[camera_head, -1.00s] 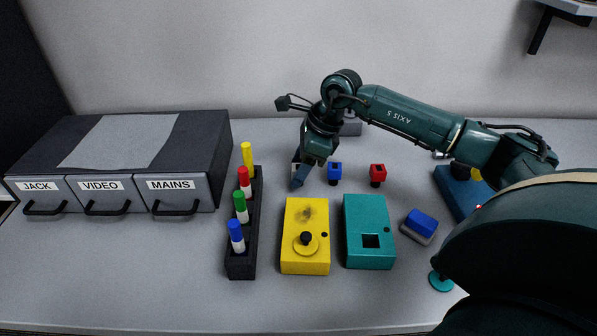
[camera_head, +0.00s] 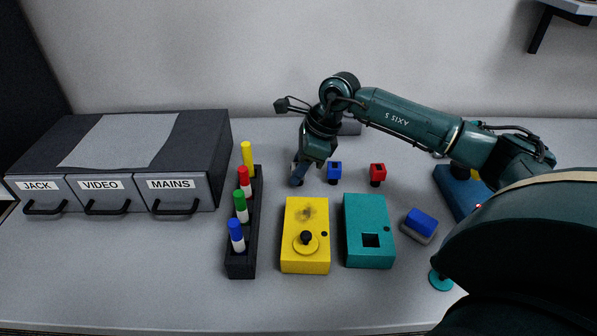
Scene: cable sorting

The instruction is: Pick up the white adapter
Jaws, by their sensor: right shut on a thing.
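My right gripper (camera_head: 298,179) reaches down from the right arm to the table behind the yellow box. It is shut on the white adapter (camera_head: 293,170), of which only a small pale patch shows beside the fingers. The fingers hide most of it, and I cannot tell whether it still touches the table. The blue adapter (camera_head: 334,170) stands just right of the gripper, and the red adapter (camera_head: 377,172) stands further right. My left gripper is not in view.
A yellow box (camera_head: 292,258) and a teal box (camera_head: 368,211) lie in front. A black rack (camera_head: 241,272) of coloured markers stands left, beside drawers labelled JACK, VIDEO and MAINS (camera_head: 178,199). The front left table is clear.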

